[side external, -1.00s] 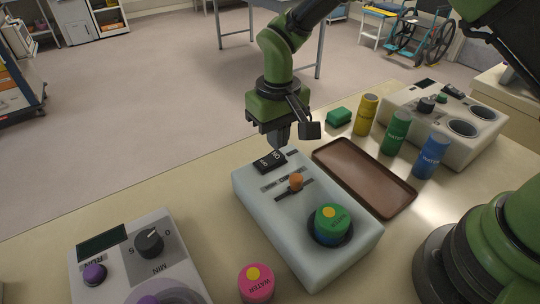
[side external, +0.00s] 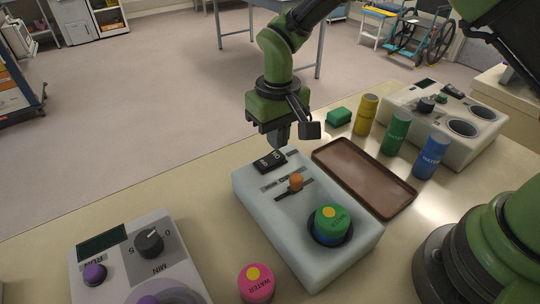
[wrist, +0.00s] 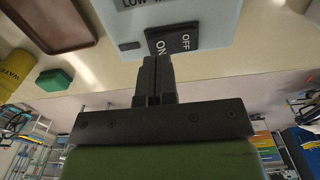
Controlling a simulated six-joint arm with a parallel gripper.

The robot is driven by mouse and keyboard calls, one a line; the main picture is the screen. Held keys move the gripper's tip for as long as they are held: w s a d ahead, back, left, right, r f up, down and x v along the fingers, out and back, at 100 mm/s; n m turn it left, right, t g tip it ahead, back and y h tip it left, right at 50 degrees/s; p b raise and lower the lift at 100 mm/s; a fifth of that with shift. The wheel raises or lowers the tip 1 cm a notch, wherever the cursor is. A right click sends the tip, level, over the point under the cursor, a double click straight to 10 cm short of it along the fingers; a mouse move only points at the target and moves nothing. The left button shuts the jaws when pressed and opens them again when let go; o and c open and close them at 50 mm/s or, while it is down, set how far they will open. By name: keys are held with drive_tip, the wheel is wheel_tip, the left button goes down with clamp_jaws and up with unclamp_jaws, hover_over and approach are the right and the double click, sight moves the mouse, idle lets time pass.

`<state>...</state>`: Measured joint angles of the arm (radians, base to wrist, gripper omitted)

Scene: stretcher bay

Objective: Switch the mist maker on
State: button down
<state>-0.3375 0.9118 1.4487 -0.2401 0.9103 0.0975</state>
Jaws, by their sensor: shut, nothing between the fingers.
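The mist maker is a pale blue box (side external: 252,203) on the table. My gripper (side external: 281,143) is shut and empty, pointing down beside the ON end of the rocker. In the wrist view its fingertips (wrist: 155,61) appear just at the ON label; I cannot tell whether they touch it. How the rocker is tipped is unclear.
A brown tray (side external: 327,160) lies right of the box. Yellow (side external: 365,114), green (side external: 397,131) and blue (side external: 431,155) bottles stand beyond it, near a white device (side external: 476,145). A pink bottle (side external: 256,282) and a timer box (side external: 158,271) are in front.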

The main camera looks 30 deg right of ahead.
drive_tip(key=shift+f, duration=1.3)
idle(0.9)
drive_tip(key=shift+r, duration=3.55)
drive_tip(key=shift+r, duration=0.2)
wheel_tip(320, 180, up, 7)
drive_tip(key=t, duration=0.1)
hover_over(278, 154)
drive_tip(key=s+d, duration=0.2)
drive_tip(key=d, duration=0.1)
drive_tip(key=s+d+r+m+t+y, duration=0.25)
drive_tip(key=s+d+r+t, duration=0.2)
drive_tip(key=s+r, duration=0.6)
drive_tip(key=s+d+m+t, duration=0.1)
drive_tip(key=s+d, duration=0.1)
drive_tip(key=s, duration=0.6)
drive_tip(key=shift+s+f+t, duration=0.35)
drive_tip(key=shift+s+f, duration=0.05)
drive_tip(key=shift+f, duration=0.05)
